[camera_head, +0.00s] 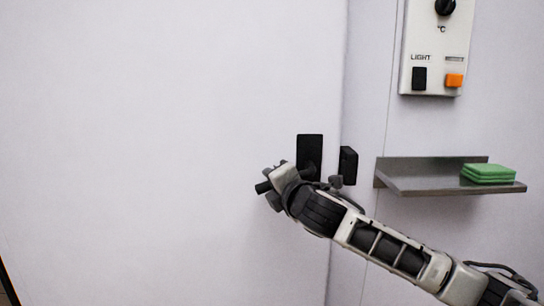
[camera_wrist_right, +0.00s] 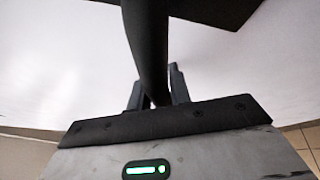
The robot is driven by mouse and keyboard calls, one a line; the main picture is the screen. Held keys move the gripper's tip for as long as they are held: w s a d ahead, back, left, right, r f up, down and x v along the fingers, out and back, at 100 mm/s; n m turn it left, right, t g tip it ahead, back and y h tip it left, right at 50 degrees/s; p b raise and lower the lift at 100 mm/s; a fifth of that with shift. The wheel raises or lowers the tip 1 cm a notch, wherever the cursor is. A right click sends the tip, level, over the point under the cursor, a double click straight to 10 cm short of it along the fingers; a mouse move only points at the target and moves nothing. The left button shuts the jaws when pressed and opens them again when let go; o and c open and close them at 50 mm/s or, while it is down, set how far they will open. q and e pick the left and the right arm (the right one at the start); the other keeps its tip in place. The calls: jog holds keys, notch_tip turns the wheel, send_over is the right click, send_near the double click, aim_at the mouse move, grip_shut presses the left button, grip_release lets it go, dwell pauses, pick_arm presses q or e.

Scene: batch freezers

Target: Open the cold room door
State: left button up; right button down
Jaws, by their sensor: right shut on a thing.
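The cold room door (camera_head: 170,120) is a broad white panel that fills the left and middle of the head view. Its black handle plate (camera_head: 310,146) sits near the door's right edge. My right gripper (camera_head: 283,178) is at the handle, just below and left of the plate. In the right wrist view the black handle bar (camera_wrist_right: 150,40) runs down between the two fingers of my right gripper (camera_wrist_right: 156,92), which is shut on it. The arm partly hides the handle in the head view. I see no clear gap at the door's edge. My left gripper is not in view.
A black catch block (camera_head: 348,166) sits just right of the door's edge. A metal shelf (camera_head: 410,184) with green pads (camera_head: 488,173) sticks out of the wall at right, above my right arm. A control panel (camera_head: 436,45) hangs higher up.

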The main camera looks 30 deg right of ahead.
pick_arm(q)
jog(key=p, duration=0.2)
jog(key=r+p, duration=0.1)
jog(key=p, duration=0.1)
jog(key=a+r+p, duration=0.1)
jog(key=p, duration=0.1)
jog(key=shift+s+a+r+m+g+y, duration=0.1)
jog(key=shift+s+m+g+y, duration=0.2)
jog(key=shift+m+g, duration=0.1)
pick_arm(e)
jog(key=f+n, duration=0.1)
jog(key=d+n+g, duration=0.1)
jog(key=f+n, duration=0.1)
jog(key=shift+s+d+f+g+h, duration=0.15)
jog(key=shift+s+f+g+h, duration=0.15)
jog(key=shift+s, duration=0.05)
